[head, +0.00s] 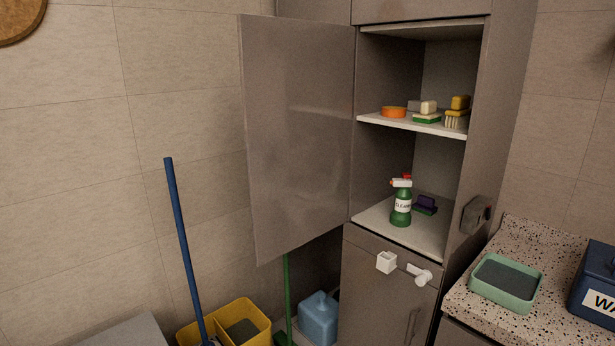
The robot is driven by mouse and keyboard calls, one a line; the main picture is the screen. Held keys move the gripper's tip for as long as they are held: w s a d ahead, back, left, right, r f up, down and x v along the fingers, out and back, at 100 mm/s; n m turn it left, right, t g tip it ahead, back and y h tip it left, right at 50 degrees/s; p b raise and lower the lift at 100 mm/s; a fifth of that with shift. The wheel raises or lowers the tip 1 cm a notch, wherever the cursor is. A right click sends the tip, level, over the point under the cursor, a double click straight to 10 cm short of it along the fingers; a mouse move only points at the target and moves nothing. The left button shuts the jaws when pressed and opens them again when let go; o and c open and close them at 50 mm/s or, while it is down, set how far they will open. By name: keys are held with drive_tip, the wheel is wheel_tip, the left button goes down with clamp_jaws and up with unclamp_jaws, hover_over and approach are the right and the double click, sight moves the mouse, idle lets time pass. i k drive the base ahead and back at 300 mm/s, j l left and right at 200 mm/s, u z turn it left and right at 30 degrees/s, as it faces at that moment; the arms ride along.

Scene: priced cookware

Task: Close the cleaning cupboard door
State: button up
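The cleaning cupboard door (300,135) is a flat grey-brown panel hinged on the cupboard's left side. It stands wide open, swung out to the left. The cupboard (440,75) is open at the front and shows two shelves. The upper shelf (385,121) holds an orange round item (394,112) and several sponges and brushes. No handle shows on the visible face of the door. My gripper is not in view.
A blue pole (184,245) and yellow bucket (258,312) stand left of the cupboard. A green pole (288,300) and blue jug (318,318) are below the door. A speckled counter (530,240) with a green tray (506,282) is at right. White fittings (387,263) project below the opening.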

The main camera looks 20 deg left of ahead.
sight(297, 75)
drive_tip(key=i+j+z, duration=0.1)
drive_tip(key=j, duration=0.9)
drive_tip(key=j+z, duration=0.15)
drive_tip(key=j, duration=0.8)
